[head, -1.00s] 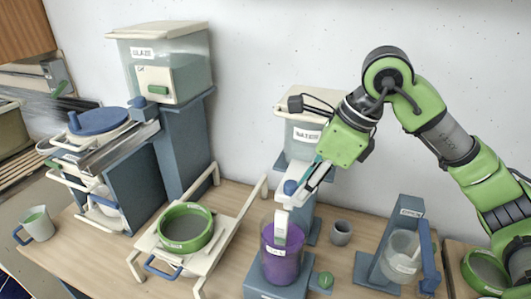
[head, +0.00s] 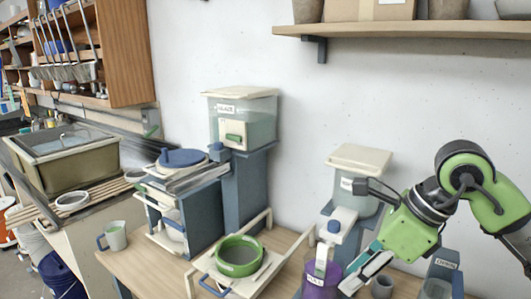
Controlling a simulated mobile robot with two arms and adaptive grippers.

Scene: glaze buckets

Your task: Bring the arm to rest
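My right arm comes in from the right, and my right gripper (head: 362,276) points down and to the left beside the purple-filled clear container (head: 319,276). Its light fingers appear apart from the container; whether they are open or shut is unclear at this angle. The small dispenser (head: 358,190) with a blue knob (head: 334,226) stands above and behind the container, partly hidden by my arm. My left gripper is out of view.
A green-rimmed sieve (head: 239,256) rests on a white rack left of the container. A small grey cup (head: 382,286) is close to my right gripper. A taller glaze dispenser (head: 243,118) stands behind, and a shelf (head: 400,29) hangs above. A mug (head: 115,237) stands at the left table edge.

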